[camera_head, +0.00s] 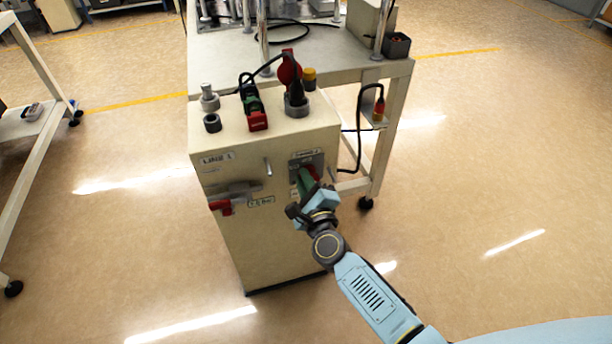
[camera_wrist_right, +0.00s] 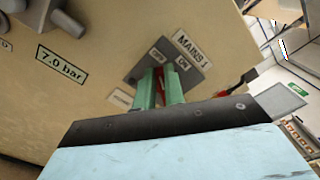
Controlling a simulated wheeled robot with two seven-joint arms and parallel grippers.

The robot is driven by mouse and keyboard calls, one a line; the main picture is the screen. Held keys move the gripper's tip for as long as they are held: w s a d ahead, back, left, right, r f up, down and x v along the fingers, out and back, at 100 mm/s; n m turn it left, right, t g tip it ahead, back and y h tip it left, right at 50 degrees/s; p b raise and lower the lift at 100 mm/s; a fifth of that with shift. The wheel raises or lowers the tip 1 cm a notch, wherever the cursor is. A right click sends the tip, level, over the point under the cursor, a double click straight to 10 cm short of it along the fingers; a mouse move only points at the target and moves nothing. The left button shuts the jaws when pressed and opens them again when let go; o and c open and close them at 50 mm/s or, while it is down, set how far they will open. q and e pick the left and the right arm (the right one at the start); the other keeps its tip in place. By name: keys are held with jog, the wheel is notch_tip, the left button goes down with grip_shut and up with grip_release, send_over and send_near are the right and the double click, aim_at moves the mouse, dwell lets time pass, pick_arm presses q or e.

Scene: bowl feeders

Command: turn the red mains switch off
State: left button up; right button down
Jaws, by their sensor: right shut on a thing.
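The mains switch has a grey plate (camera_head: 301,163) on the upper right front of the beige cabinet. In the right wrist view its plate (camera_wrist_right: 141,70) carries OFF and ON labels under a "MAINS 1" label (camera_wrist_right: 191,47). My right gripper (camera_head: 308,178) reaches it from the front, and its green fingers (camera_wrist_right: 160,85) are shut on the red switch handle (camera_wrist_right: 160,87). A bit of red handle (camera_head: 315,172) shows beside the fingers in the head view. The fingers cover most of the handle, so I cannot tell its exact position. My left gripper is not in view.
The beige cabinet (camera_head: 258,240) has a grey valve with a red end (camera_head: 221,207) left of the switch, above a "7.0 bar" label (camera_wrist_right: 61,64). Connectors and a red plug (camera_head: 289,70) stand on its top. A table (camera_head: 335,45) adjoins behind. The floor in front is clear.

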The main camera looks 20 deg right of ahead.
jog(key=n, duration=0.1)
jog(key=n+p, duration=0.1)
jog(key=n, duration=0.1)
jog(key=shift+a+f+n, duration=0.2)
jog(key=shift+f+n, duration=0.1)
jog(key=shift+f, duration=0.05)
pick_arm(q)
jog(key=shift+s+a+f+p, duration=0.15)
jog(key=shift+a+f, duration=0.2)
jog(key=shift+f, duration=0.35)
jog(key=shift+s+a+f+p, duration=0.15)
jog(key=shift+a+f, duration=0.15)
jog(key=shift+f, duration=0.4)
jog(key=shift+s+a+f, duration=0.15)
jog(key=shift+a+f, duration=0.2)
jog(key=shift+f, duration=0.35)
pick_arm(e)
jog(key=shift+f+n, duration=0.2)
jog(key=shift+n, duration=0.6)
jog(key=shift+f+n, duration=0.2)
jog(key=shift+n, duration=0.6)
jog(key=c, duration=1.5)
grip_release()
jog(key=shift+s, duration=0.1)
